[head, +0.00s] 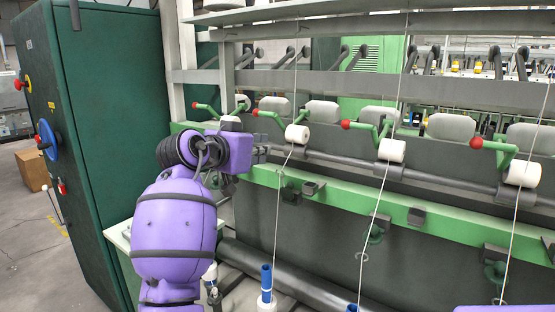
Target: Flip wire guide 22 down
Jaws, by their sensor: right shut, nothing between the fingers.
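A row of green levers with red ball ends runs along the spinning frame, and no numbers are readable, so I cannot tell which wire guide is 22. Others are a lever (206,108) behind my wrist, a middle lever (367,128) and a right lever (497,149).
A dark green cabinet (100,120) stands close on the left. White rollers (391,150) sit on a grey bar, with white threads (374,215) running down past them. A blue-topped bobbin (266,280) stands below. A green rail (400,207) crosses the machine.

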